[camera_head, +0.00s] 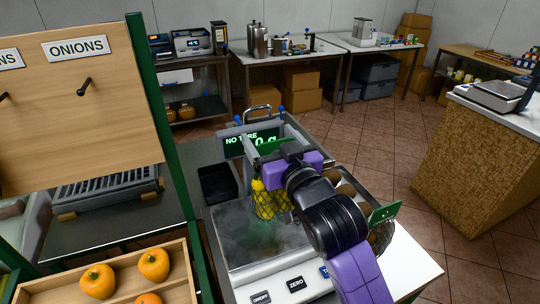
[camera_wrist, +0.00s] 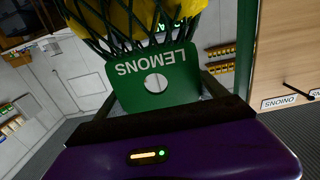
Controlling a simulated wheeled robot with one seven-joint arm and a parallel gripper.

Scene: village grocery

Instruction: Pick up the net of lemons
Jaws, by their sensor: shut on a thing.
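The net of lemons (camera_head: 268,204) is a dark green mesh with yellow fruit inside. It hangs below my gripper (camera_head: 272,150), over the steel plate of the scale (camera_head: 240,245). I cannot tell for sure whether its bottom touches the plate. In the wrist view the net (camera_wrist: 135,22) joins a green tag (camera_wrist: 155,82) reading LEMONS, with a round hole. My gripper is shut on the net at this tag. My arm hides the right part of the scale.
The scale's display (camera_head: 250,142) shows "NO TARE" and a partly hidden reading. A black tray (camera_head: 217,184) lies left of the scale. A crate (camera_head: 170,277) of orange fruit and a wooden ONIONS board (camera_head: 85,110) stand left. Tiled floor is free beyond.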

